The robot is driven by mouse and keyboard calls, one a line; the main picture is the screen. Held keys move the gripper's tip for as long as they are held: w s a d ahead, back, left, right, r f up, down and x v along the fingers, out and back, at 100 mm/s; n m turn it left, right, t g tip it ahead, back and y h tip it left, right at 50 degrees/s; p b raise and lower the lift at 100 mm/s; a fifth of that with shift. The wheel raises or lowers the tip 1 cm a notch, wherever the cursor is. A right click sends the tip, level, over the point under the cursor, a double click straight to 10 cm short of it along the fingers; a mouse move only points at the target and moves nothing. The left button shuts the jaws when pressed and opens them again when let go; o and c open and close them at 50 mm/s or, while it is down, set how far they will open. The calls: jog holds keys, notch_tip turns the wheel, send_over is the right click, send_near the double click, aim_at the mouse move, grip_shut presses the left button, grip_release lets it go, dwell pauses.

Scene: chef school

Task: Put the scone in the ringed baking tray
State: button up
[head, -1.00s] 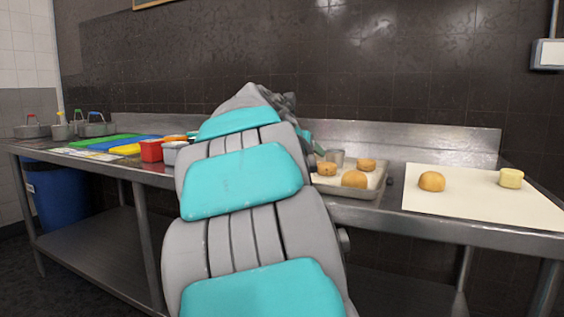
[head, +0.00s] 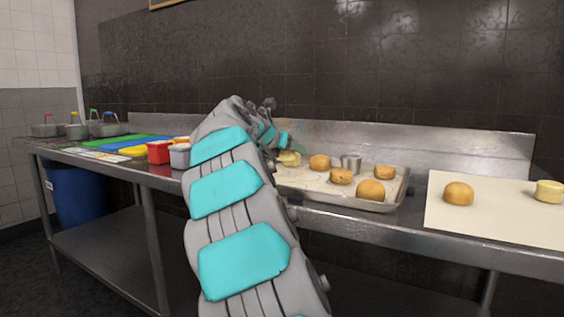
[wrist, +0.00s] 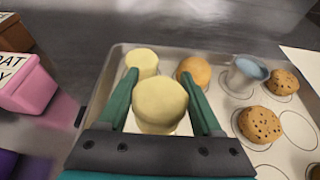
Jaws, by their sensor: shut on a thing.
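My gripper (wrist: 162,92) is shut on a pale, round, flat-topped scone (wrist: 160,108), in the middle of the wrist view. The scone is over the baking tray (wrist: 101,96), whose liner has printed rings; I cannot tell if it touches the liner. Another pale scone (wrist: 142,61) sits near the tray's far left corner, with a golden bun (wrist: 193,70) right of it. In the head view the tray (head: 397,203) lies on the steel counter, its left part hidden by my arm. My gripper (head: 283,140) is mostly hidden there, above the tray's left side.
A metal cup (wrist: 247,74) and speckled buns (wrist: 260,125) occupy the tray's right side; an empty ring shows at the right. A pale sheet (head: 500,222) at right bears a golden bun (head: 459,193) and a pale piece (head: 549,191). Coloured tubs (head: 159,152) stand left.

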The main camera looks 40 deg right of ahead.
aim_at(288, 163)
jog(key=shift+w+a+f, duration=0.1)
jog(key=shift+w, duration=0.7)
jog(key=shift+w+a+f, duration=0.1)
jog(key=shift+w, duration=0.7)
jog(key=shift+f, duration=1.75)
jog(key=o, duration=1.4)
jog(key=shift+c, duration=0.2)
